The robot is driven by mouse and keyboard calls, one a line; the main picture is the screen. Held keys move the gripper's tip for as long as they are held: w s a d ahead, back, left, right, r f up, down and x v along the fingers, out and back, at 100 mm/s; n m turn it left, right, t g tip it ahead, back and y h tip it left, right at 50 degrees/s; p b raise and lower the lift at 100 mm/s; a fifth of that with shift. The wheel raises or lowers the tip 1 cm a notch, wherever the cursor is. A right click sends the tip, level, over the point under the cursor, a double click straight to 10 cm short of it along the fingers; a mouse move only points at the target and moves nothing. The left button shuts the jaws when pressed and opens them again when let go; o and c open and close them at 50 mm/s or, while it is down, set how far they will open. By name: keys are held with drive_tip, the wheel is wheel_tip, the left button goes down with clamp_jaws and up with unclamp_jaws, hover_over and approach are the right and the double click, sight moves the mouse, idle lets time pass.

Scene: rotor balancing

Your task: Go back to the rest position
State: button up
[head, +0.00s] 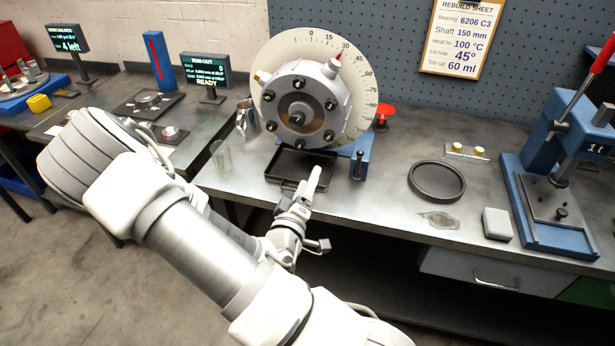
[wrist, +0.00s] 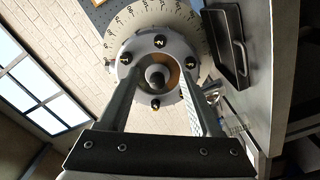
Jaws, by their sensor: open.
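My gripper (head: 312,184) is at the front edge of the bench, in front of and below the rotor housing. In the wrist view my gripper (wrist: 160,80) shows two fingers spread apart with nothing between them. The round grey rotor housing (head: 318,82) stands on a blue stand (head: 361,150) in front of a pale degree dial (head: 362,62). The housing also shows in the wrist view (wrist: 178,48), beyond the fingertips and apart from them. No rest position is marked in either view.
A black tray (head: 283,170) lies under the housing, close to my gripper. A clear beaker (head: 222,156) and a metal jug (head: 247,118) stand to the left. A black round dish (head: 437,196) and a blue press (head: 530,190) are to the right. Floor at the lower left is clear.

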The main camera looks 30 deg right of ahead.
idle(0.6)
drive_tip(key=w+a+f+m+g+y, duration=0.3)
drive_tip(key=a+m+y, duration=0.2)
drive_tip(key=a+y, duration=0.2)
drive_tip(key=a+r+y, duration=0.6)
drive_tip(key=a+r, duration=0.2)
drive_tip(key=a, duration=0.2)
drive_tip(key=s+r+n+g, duration=0.1)
drive_tip(key=s+r, duration=0.5)
drive_tip(key=s, duration=0.3)
drive_tip(key=s+a+r+n+g, duration=0.1)
drive_tip(key=s+r+n+g, duration=0.1)
drive_tip(key=s+r, duration=0.5)
drive_tip(key=s, duration=0.3)
drive_tip(key=shift+r+y, duration=0.3)
drive_tip(key=shift+w+a, duration=0.1)
